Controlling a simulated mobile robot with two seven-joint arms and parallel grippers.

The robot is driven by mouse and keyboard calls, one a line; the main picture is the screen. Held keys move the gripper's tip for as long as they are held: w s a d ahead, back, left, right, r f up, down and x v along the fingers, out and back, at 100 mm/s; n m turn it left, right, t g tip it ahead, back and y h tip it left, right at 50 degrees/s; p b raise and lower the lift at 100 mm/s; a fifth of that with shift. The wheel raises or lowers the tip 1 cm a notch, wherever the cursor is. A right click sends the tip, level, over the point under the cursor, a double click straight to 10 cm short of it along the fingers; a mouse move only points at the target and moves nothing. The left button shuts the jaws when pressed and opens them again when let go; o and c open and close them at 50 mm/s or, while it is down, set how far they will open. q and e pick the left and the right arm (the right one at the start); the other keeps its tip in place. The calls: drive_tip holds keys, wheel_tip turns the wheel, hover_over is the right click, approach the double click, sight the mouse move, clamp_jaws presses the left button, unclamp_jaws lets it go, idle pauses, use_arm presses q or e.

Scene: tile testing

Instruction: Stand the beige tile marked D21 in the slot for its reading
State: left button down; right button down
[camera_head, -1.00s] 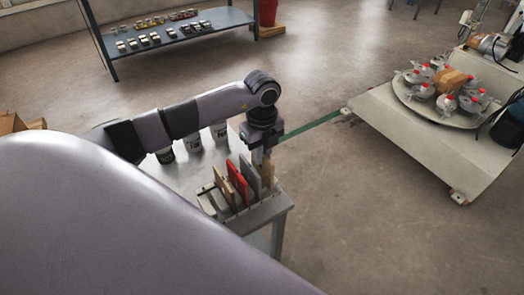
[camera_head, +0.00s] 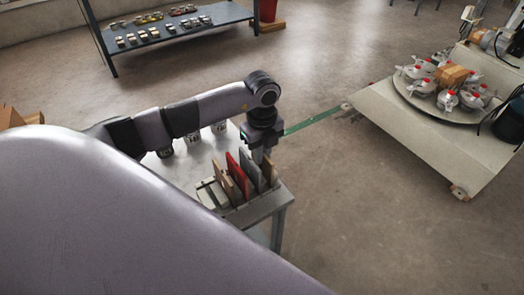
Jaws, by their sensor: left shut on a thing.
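My left gripper (camera_head: 260,153) points down over the right end of a slotted rack (camera_head: 252,208) on a small grey table. It is shut on a beige tile (camera_head: 270,173), which stands upright at the rack's right end. I cannot tell whether the tile is fully seated, and no D21 mark is readable. To its left, a grey tile (camera_head: 252,171), a red tile (camera_head: 238,177) and brown-beige tiles (camera_head: 223,183) stand in the rack. The leftmost part of the rack looks empty. The right gripper is not in view.
Dark-and-white labelled cups (camera_head: 193,139) stand behind the rack on the table. A blue-grey shelf (camera_head: 190,33) with small items is at the back.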

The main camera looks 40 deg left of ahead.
use_arm(q)
drive_tip(key=c, duration=1.1)
unclamp_jaws()
drive_tip(key=shift+o, duration=0.2)
